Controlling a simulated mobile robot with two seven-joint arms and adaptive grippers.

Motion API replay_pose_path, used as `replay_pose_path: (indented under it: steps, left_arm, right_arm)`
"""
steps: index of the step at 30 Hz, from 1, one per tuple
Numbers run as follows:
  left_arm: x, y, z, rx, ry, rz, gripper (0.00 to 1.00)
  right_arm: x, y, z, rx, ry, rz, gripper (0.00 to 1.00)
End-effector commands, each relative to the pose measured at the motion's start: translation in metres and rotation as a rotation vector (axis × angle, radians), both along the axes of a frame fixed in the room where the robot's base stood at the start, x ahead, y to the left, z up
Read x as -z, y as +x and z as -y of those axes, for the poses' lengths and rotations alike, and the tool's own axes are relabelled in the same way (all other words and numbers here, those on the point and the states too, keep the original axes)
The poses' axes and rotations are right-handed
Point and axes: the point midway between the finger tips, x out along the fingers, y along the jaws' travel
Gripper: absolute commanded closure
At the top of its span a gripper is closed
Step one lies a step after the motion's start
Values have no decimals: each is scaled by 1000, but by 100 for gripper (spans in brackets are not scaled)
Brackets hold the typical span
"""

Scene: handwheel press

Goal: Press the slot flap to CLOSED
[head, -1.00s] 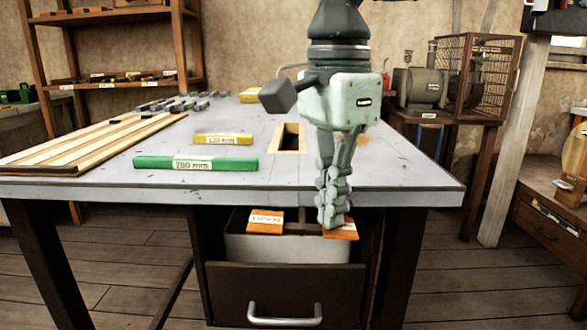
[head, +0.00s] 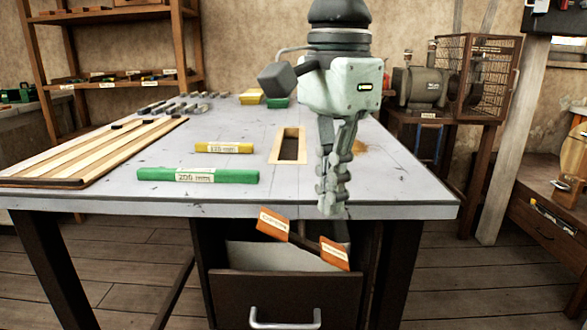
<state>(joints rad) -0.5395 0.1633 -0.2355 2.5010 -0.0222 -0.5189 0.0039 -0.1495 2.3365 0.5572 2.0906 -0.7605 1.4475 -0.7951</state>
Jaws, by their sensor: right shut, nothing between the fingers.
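Two orange plates with white labels sit at the mouth of the open drawer under the bench, joined by a dark bar that I take for the slot flap (head: 305,244). The left plate (head: 272,224) is higher and the right plate (head: 334,254) is lower, so the piece tilts down to the right. The label words are too small to read surely. My right gripper (head: 331,212) points down with its fingers shut and empty, in front of the bench's front edge. My left gripper is out of view.
The drawer (head: 285,290) with a metal handle stands open below the bench (head: 210,208). On the bench are a green bar (head: 198,175), a yellow bar (head: 224,147), striped boards (head: 90,150) and a wood-framed opening (head: 288,146). A caged machine (head: 482,75) stands at the back right.

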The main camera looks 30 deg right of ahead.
Motion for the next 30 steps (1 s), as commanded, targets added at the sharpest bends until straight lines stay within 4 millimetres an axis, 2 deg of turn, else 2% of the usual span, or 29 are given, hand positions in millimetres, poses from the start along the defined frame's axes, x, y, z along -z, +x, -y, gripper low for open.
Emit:
replay_pose_path:
  steps: [8, 21, 30]
  left_arm:
    - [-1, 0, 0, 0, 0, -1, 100]
    - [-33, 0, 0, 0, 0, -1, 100]
    - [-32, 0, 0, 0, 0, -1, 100]
  right_arm:
    - [-2, 0, 0, 0, 0, 0, 100]
    - [-40, 0, 0, 1, 0, 0, 100]
    - [-39, 0, 0, 0, 0, 0, 100]
